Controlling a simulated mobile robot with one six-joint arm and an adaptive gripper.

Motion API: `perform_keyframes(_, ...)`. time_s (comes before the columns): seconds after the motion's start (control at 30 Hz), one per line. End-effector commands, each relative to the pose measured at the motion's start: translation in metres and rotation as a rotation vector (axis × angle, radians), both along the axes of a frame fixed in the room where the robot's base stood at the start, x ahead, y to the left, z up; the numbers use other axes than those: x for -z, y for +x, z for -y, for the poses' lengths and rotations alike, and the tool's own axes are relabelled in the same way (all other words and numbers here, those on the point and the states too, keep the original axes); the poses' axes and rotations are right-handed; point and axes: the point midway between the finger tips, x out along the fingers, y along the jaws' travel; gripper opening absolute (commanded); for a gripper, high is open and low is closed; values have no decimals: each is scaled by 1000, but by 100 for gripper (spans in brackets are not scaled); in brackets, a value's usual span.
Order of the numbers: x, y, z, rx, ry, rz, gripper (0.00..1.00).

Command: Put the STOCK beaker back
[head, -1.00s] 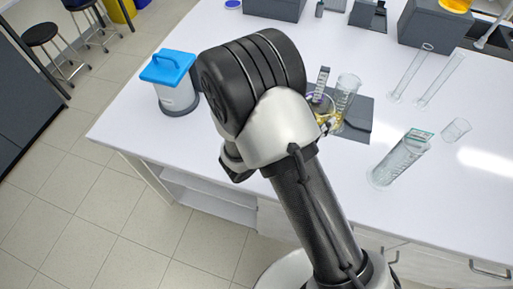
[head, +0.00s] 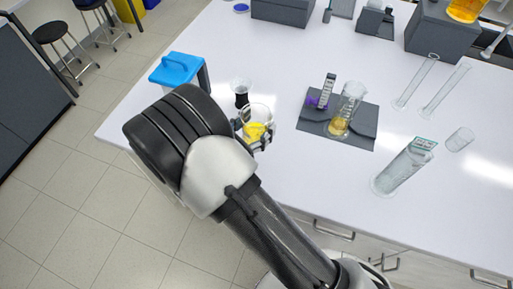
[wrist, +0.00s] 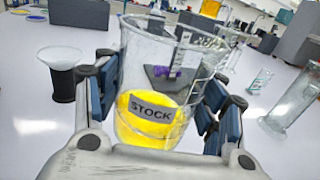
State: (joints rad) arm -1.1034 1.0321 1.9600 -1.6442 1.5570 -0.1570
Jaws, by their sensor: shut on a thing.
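The STOCK beaker (wrist: 150,105) is clear glass with yellow liquid and a label reading STOCK. My gripper (wrist: 160,100) is shut on it, with a blue-padded finger on either side in the wrist view. In the head view the beaker (head: 257,122) is at the end of my arm, over the left part of the white bench, left of the dark grey mat. I cannot tell whether its base is touching the bench. Part of the gripper is hidden behind my arm in the head view.
The dark mat (head: 352,139) bears a beaker with yellow liquid (head: 346,110) and a small purple-marked item (head: 322,95). A dark-based funnel-topped vessel (head: 241,93) stands close behind the held beaker. A blue-lidded container (head: 176,70) is at left. A clear cylinder (head: 403,168) stands at right.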

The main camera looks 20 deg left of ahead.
Motion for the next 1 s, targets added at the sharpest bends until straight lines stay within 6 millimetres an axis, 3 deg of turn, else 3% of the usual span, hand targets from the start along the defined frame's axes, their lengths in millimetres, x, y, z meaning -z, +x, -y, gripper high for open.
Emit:
perform_keyframes(0.1, 33, 0, 0, 0, -3, 0, 30)
perform_keyframes(0.23, 55, 0, 0, 1, 0, 1, 30)
perform_keyframes(0.47, 70, 0, 0, 1, 1, 1, 30)
perform_keyframes(0.77, 109, 0, 0, 1, 0, 1, 30)
perform_keyframes(1.0, 109, 0, 0, 1, 1, 2, 30)
